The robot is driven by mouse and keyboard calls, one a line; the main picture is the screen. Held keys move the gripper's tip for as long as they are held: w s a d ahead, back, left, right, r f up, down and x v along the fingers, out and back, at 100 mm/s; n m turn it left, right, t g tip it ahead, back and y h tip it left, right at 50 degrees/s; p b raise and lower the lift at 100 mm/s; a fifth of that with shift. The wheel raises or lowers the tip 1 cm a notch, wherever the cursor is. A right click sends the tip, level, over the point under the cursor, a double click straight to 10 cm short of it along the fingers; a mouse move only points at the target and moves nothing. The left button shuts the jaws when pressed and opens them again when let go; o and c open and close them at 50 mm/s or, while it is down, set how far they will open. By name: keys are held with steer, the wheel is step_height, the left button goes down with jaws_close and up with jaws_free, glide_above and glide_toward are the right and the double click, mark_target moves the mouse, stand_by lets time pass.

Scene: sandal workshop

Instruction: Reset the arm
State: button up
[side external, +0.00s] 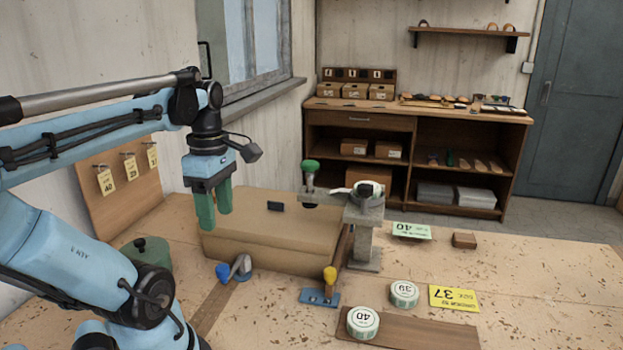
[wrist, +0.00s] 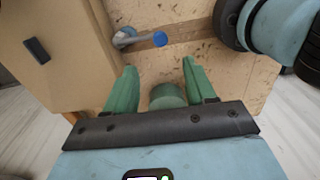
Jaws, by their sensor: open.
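My blue arm reaches in from the left in the side external view. A green round pot (wrist: 167,96) shows past the gap, lower down on the bench. The same pot (side external: 150,251) stands beside my arm in the side external view, partly hidden by it.
The tan box (side external: 270,250) bears a dark tab. A blue-knobbed clamp (side external: 236,269), a yellow-knobbed clamp (side external: 321,288) and a grey post stand (side external: 363,245) are close by. The right of the bench (side external: 540,300) is mostly clear.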

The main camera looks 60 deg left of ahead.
steer(key=w+d+f+m+t, duration=0.2)
steer(key=w+d+m, duration=0.5)
steer(key=m, duration=0.6)
steer(key=w+d+f+m+t, duration=0.3)
steer(key=w+d+m+t, duration=0.2)
steer(key=m, duration=0.9)
steer(key=w+d, duration=0.2)
steer(key=shift+d+t, duration=0.3)
steer(key=shift+d, duration=0.1)
